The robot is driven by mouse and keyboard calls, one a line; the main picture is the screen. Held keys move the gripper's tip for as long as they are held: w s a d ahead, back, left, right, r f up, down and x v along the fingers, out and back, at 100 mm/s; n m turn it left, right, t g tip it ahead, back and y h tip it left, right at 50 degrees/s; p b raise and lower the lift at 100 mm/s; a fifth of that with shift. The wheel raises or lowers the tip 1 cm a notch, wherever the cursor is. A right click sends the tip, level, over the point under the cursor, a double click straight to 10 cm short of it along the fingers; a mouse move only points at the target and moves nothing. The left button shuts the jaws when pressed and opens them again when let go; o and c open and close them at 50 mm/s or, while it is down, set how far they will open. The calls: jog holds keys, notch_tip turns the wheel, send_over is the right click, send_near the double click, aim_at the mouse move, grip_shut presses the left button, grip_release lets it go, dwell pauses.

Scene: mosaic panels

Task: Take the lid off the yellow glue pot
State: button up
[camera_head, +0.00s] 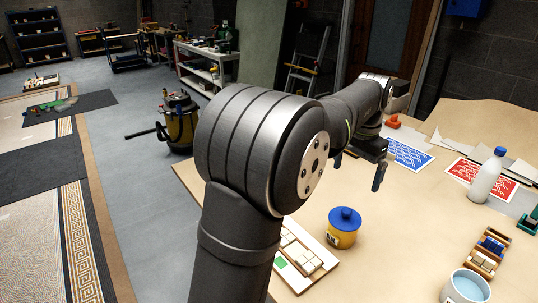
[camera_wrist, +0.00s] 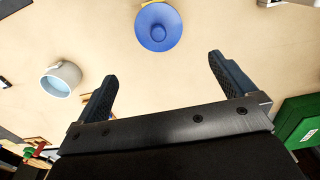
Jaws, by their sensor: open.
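The yellow glue pot (camera_head: 342,234) stands upright on the table, right of my arm. Its blue lid (camera_head: 345,218), with a round knob on top, sits on the pot. My gripper (camera_wrist: 162,72) is open and empty, with the two dark fingers apart and not touching the lid. In the head view my gripper (camera_head: 378,165) hangs above the table, farther back than the pot, partly hidden by my own arm.
A light-blue mug (camera_head: 466,287) stands near the front right; it also shows in the wrist view (camera_wrist: 60,80). A white bottle (camera_head: 484,178), a wooden rack (camera_head: 487,251), red and blue patterned sheets, and a tray of tiles (camera_head: 318,262) lie around. Bare table surrounds the pot's right side.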

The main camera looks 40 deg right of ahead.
aim_at(347, 210)
jog(key=shift+r, duration=0.1)
jog(key=f, duration=0.3)
jog(key=f+n+h, duration=0.1)
jog(key=f, duration=0.1)
jog(key=f+n, duration=0.1)
jog(key=f, duration=0.2)
jog(key=shift+w+a+f, duration=0.15)
jog(key=shift+a+f, duration=0.1)
jog(key=shift+f, duration=0.1)
jog(key=shift+s+f, duration=0.2)
jog(key=shift+f, duration=2.5)
jog(key=shift+c, duration=0.4)
jog(key=c, duration=0.7)
